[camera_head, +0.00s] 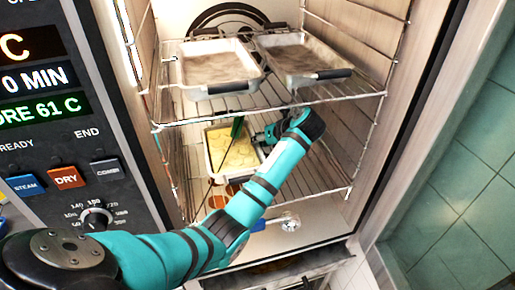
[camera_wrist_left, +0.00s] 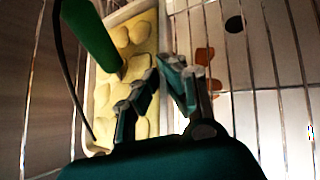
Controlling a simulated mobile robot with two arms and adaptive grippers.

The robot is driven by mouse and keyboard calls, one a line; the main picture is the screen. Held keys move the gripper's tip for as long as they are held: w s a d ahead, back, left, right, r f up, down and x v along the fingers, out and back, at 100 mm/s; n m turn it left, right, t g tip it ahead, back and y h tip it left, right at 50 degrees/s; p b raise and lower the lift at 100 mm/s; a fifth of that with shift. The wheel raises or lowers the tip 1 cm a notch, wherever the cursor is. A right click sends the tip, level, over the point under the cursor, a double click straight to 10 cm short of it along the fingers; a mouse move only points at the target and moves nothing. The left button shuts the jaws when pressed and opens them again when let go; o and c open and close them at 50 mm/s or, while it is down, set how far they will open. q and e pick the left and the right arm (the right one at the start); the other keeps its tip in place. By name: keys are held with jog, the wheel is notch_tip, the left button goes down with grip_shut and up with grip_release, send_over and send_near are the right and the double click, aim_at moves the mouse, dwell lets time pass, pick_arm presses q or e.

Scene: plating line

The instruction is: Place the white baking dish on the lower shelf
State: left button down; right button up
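The white baking dish (camera_head: 211,165) sits on the lower wire shelf (camera_head: 310,183), toward its left side, and holds pale yellow rounded food. A green-handled probe (camera_head: 237,127) stands in the food, with a dark cable. In the left wrist view the dish (camera_wrist_left: 91,75) lies left of centre, with the probe handle (camera_wrist_left: 92,32) over it. My left gripper (camera_head: 262,136) is at the dish's right side. In the left wrist view its fingers (camera_wrist_left: 160,88) are apart, near the dish's right wall; I cannot tell whether they touch it. My right gripper is not in view.
Two grey metal trays (camera_head: 220,88) (camera_head: 284,80) stand on the upper shelf (camera_head: 350,92), above my forearm. The control panel (camera_head: 70,150) borders the oven opening on the left. The right part of the lower shelf is clear. Orange-brown patches (camera_wrist_left: 204,55) show below the wires.

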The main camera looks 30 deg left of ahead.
pick_arm(q)
jog(key=shift+w+a+f, duration=0.1)
jog(key=shift+a, duration=0.3)
notch_tip(320, 180, down, 3)
jog(key=shift+d+r, duration=0.1)
jog(key=shift+d, duration=0.05)
jog(key=shift+f, duration=0.2)
jog(key=c, duration=1.8)
grip_release()
jog(key=shift+f, duration=0.1)
jog(key=o, duration=0.3)
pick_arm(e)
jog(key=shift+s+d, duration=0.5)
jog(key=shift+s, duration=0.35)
pick_arm(q)
jog(key=shift+d, duration=0.1)
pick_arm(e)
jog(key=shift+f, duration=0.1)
